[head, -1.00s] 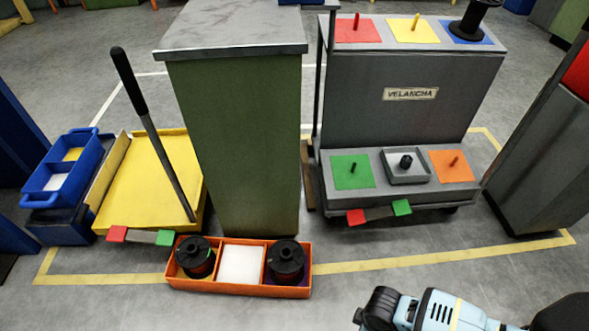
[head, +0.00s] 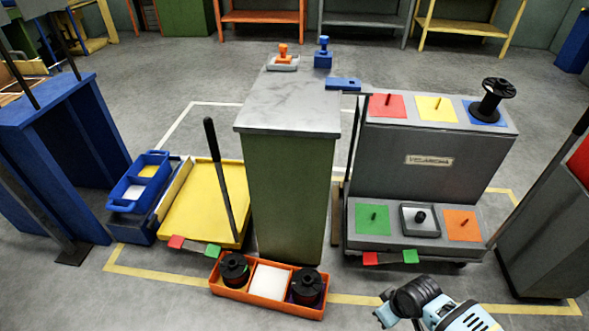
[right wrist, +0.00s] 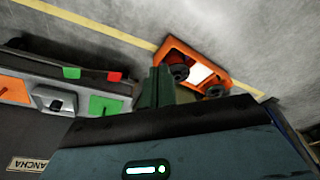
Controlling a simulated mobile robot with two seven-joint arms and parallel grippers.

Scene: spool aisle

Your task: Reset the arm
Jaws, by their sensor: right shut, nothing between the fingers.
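My right gripper (head: 385,315) shows at the bottom edge of the head view, right of centre, at the end of the light blue and black wrist. It is shut and empty, apart from every object. In the right wrist view my dark teal gripper housing fills the lower part. My left gripper is not in view.
An orange tray (head: 216,290) with two dark spools stands on the floor before a green cabinet (head: 285,190). A grey cart (head: 430,150) with coloured pads and one black spool is right of it. A yellow trolley (head: 195,205) and blue tray (head: 140,198) are left.

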